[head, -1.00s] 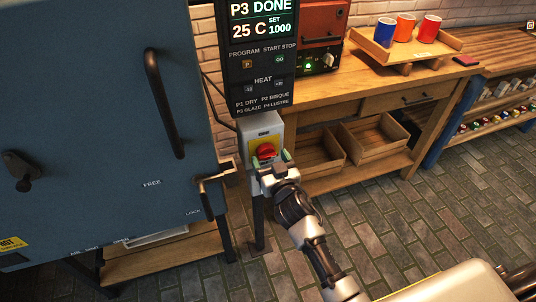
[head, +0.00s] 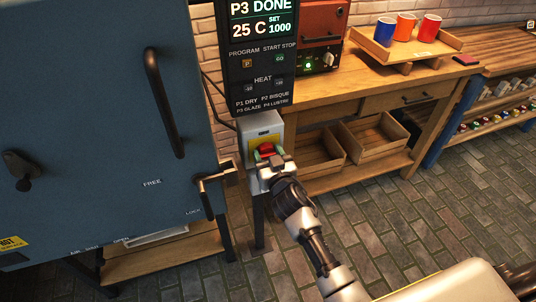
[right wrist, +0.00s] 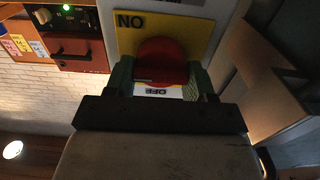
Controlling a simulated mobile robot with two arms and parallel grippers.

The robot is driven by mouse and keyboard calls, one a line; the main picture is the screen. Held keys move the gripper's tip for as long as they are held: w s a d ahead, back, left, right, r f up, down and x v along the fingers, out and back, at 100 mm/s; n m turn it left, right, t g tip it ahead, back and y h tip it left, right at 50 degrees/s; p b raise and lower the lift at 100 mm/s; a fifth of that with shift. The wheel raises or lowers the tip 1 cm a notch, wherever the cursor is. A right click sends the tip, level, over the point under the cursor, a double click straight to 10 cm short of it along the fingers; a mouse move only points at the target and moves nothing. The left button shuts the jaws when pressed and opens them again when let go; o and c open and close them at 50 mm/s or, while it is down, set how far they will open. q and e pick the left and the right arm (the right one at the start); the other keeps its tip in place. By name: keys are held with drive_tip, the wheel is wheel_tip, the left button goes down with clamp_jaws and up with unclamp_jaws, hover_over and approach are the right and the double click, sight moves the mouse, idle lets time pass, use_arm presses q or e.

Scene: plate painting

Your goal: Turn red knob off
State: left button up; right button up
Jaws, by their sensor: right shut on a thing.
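The red knob (head: 266,149) sits on a yellow plate on the grey switch box (head: 262,126), below the kiln's control panel. My right gripper (head: 270,157) is at the knob, its green-padded fingers on either side of it. In the right wrist view the knob (right wrist: 163,62) lies between the two fingers of the gripper (right wrist: 166,78), which is shut on it. The yellow plate (right wrist: 200,32) there shows "ON" and "OFF" labels upside down. The gripper hides the knob's lower part in the head view. My left gripper is not in view.
The blue kiln door (head: 90,100) with its black handle (head: 165,100) fills the left. A latch lever (head: 215,181) juts out just left of the switch box. A wooden bench (head: 370,97) with open crates stands behind to the right. Floor in front is clear.

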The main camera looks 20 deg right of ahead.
drive_tip(key=shift+n, duration=0.3)
drive_tip(key=n, duration=0.3)
drive_tip(key=shift+a+n, duration=0.1)
drive_tip(key=shift+n, duration=0.3)
drive_tip(key=n, duration=0.4)
drive_tip(key=shift+a+f+n+b, duration=0.1)
drive_tip(key=shift+f+n+b, duration=0.05)
drive_tip(key=shift+n+b, duration=0.15)
drive_tip(key=n, duration=0.8)
drive_tip(key=shift+f+n, duration=0.15)
drive_tip(key=shift+n, duration=0.45)
drive_tip(key=o, duration=0.9)
drive_tip(key=shift+c, duration=0.2)
drive_tip(key=shift+s, duration=0.1)
